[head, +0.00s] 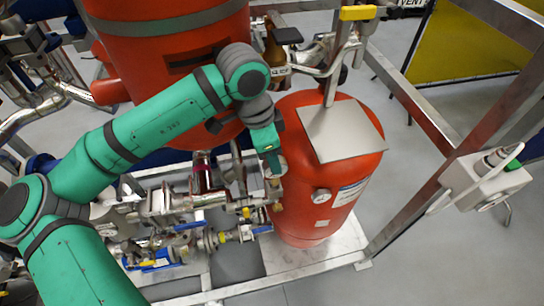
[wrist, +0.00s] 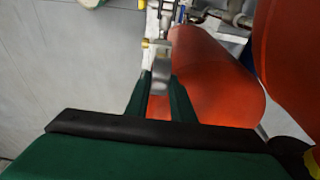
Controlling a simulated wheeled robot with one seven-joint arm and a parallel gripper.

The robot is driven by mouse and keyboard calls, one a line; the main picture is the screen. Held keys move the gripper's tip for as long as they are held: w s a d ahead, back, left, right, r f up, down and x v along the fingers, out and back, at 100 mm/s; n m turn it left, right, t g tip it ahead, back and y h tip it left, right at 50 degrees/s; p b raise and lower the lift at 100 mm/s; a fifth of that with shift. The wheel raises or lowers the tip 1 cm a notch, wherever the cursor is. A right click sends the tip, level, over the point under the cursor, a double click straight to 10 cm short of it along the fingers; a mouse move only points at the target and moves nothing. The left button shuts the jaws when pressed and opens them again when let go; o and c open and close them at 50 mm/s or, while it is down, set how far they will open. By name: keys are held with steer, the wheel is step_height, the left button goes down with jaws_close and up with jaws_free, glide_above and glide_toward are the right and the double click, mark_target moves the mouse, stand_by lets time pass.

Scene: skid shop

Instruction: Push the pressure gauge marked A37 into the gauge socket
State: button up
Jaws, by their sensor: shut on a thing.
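My gripper (wrist: 160,98) is shut on a small grey metal piece, which I take to be the pressure gauge (wrist: 161,72); no A37 marking is readable. In the head view my gripper (head: 273,163) is beside the left side of the small red tank, above the pipework. A pale round edge, likely the gauge (head: 281,165), shows at the fingertips there. The gauge's face is turned away or hidden in the wrist view. I cannot make out the gauge socket clearly in either view, nor whether the gauge touches it.
The small red tank (head: 335,178) carries a flat grey plate (head: 340,130) on top, close right of my gripper. A larger red vessel (head: 172,60) stands behind my arm. Valves and pipes (head: 185,215) crowd below. A metal frame post (head: 430,210) stands right; open floor lies beyond.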

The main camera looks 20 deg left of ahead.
steer(key=shift+a+f, duration=0.1)
steer(key=shift+f, duration=0.7)
steer(key=shift+s+f, duration=0.1)
steer(key=shift+w+f, duration=0.2)
steer(key=shift+f, duration=0.45)
steer(key=shift+s+a, duration=0.15)
steer(key=shift+a, duration=0.05)
steer(key=shift+d+f, duration=0.1)
steer(key=shift+d, duration=0.3)
steer(key=shift+c, duration=0.7)
steer(key=shift+f, duration=0.1)
steer(key=shift+a+f, duration=0.2)
steer(key=shift+f, duration=0.15)
